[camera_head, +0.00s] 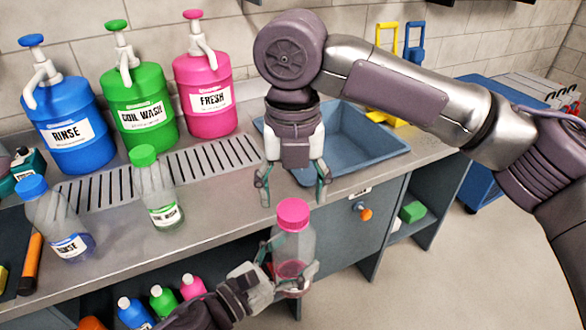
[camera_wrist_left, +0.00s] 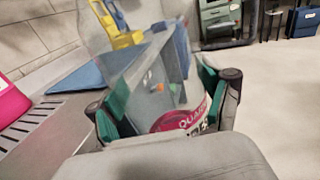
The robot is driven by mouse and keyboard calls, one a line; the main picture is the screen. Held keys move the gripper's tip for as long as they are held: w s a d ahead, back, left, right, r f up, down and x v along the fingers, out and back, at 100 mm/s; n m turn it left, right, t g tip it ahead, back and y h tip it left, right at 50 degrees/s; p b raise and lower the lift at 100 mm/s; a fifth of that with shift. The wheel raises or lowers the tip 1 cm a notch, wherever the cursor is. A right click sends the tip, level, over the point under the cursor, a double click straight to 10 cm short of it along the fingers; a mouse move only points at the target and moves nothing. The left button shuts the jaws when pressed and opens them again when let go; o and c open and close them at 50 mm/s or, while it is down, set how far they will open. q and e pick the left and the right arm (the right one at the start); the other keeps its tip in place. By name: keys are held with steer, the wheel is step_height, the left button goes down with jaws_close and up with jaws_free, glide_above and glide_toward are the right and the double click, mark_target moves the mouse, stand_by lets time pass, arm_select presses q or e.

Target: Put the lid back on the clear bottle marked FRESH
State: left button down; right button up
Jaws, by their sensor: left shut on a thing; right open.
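My left gripper (camera_head: 286,275) comes in from the bottom and is shut around the lower part of a clear bottle (camera_head: 296,246), held in front of the counter edge. The bottle looks upright. A pink lid (camera_head: 293,213) sits at the top of its neck; I cannot tell how tight it is. The bottle's label is hidden in the head view. In the left wrist view the clear bottle (camera_wrist_left: 148,75) stands between the green finger pads with a pink label, FRESH not readable. My right gripper (camera_head: 293,190) is open and empty, pointing down just above the pink lid.
Pump jugs in blue (camera_head: 65,125), green (camera_head: 139,107) and pink marked FRESH (camera_head: 206,95) stand behind the drain grate. Blue-capped (camera_head: 57,218) and green-capped (camera_head: 157,190) clear bottles stand on the counter. A blue sink (camera_head: 362,142) lies behind my right gripper. Small bottles (camera_head: 163,300) are below.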

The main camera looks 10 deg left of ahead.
mark_target(293, 251)
steer(key=shift+f, duration=1.5)
